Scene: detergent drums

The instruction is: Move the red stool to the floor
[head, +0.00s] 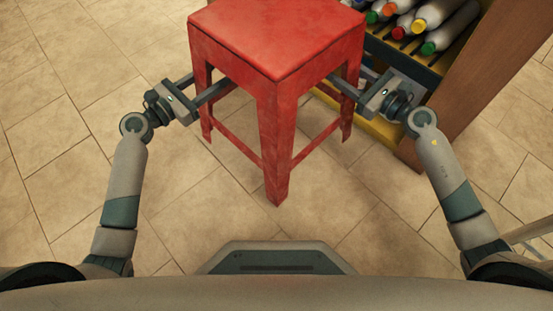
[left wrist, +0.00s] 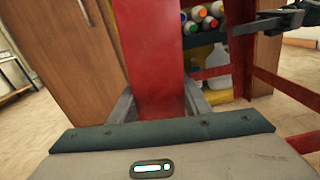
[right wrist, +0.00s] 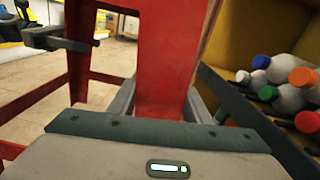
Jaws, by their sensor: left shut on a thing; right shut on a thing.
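The red stool (head: 275,40) is in front of me in the head view, its square seat upward and one leg toward me. My left gripper (head: 218,92) is shut on a stool leg at the left; that red leg (left wrist: 155,60) stands between its fingers in the left wrist view. My right gripper (head: 345,90) is shut on a leg at the right; that leg (right wrist: 165,60) stands between its fingers in the right wrist view. The stool looks upright. I cannot tell whether its feet touch the floor.
A wooden shelf unit (head: 455,90) with several bottles (head: 420,25) stands close behind and right of the stool. Its yellow lower edge (head: 385,130) is near my right gripper. The tiled floor (head: 70,170) is clear at the left and in front.

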